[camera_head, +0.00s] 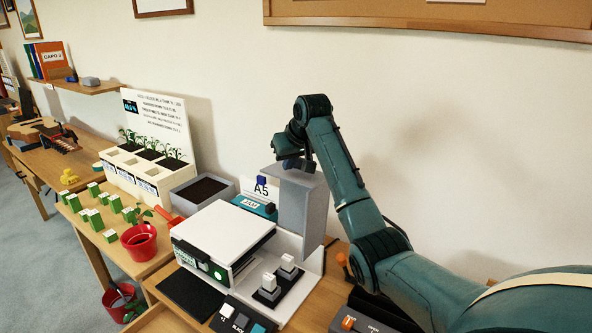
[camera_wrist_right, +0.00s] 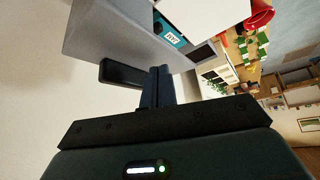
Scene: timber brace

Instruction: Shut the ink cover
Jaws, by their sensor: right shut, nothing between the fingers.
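A white printer-like machine (camera_head: 222,238) stands on the wooden table. A tall grey box-like part (camera_head: 302,208) stands upright at its back right and fits best as the ink cover, though no label on it is readable. In the right wrist view the grey part (camera_wrist_right: 105,28) fills the upper left, with a dark handle-like bar (camera_wrist_right: 122,74) near its lower edge. My right gripper (camera_head: 297,163) is at the top of the grey part, shut and empty. Its fingers (camera_wrist_right: 158,85) show together beside the dark bar; contact is unclear. My left gripper is out of view.
A teal device (camera_head: 255,206) and an A5 sign (camera_head: 262,186) stand left of the grey part. Grey-topped buttons (camera_head: 270,283) are in front. A planter (camera_head: 140,172), a red pot (camera_head: 139,240) and green blocks (camera_head: 96,218) lie left. The wall is close behind.

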